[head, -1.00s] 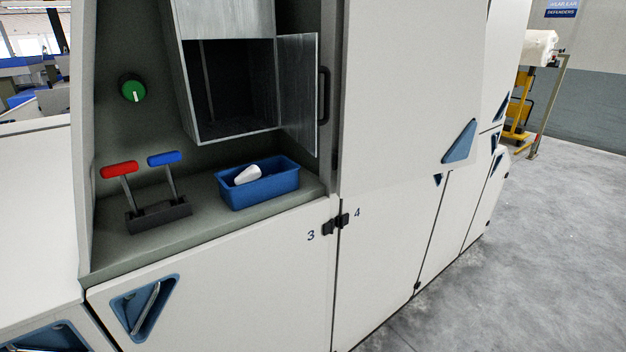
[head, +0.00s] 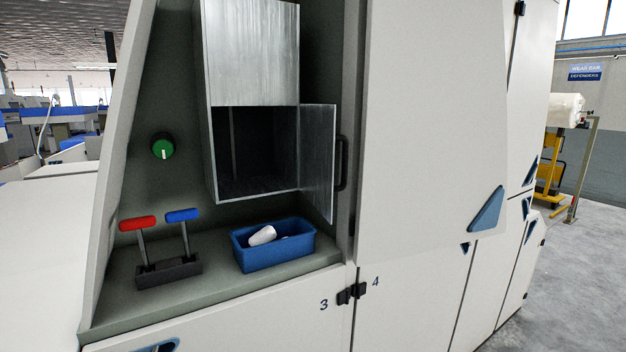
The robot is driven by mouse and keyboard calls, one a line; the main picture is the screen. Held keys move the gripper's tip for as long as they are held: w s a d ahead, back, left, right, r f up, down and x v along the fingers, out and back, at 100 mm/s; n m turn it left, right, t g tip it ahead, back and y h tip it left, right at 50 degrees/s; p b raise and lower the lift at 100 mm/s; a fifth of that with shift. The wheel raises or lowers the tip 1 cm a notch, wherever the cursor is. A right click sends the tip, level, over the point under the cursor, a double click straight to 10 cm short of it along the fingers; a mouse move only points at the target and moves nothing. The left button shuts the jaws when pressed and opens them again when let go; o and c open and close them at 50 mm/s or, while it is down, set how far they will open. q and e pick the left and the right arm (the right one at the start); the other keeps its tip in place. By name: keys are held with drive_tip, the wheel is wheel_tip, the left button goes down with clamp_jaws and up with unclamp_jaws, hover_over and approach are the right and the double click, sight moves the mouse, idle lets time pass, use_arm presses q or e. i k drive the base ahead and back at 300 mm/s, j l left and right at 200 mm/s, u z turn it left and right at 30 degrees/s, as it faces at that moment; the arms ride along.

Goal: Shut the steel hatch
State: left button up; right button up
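The steel hatch (head: 318,160) is a brushed metal door hinged at the right side of a steel box opening. Neither of my grippers is in view.
Below the opening, a blue bin (head: 272,256) with white pieces sits on the grey ledge. To its left stand a red lever (head: 137,223) and a blue lever (head: 183,215), under a green knob (head: 163,148). White cabinet panels (head: 425,130) fill the right.

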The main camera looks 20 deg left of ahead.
sight(318, 137)
drive_tip(key=i+l+u, duration=0.55)
drive_tip(key=l+u, duration=0.3)
drive_tip(key=l, duration=0.15)
drive_tip(key=i+l+u, duration=0.3)
drive_tip(key=l, duration=0.15)
drive_tip(key=k+u, duration=0.1)
drive_tip(key=u, duration=0.6)
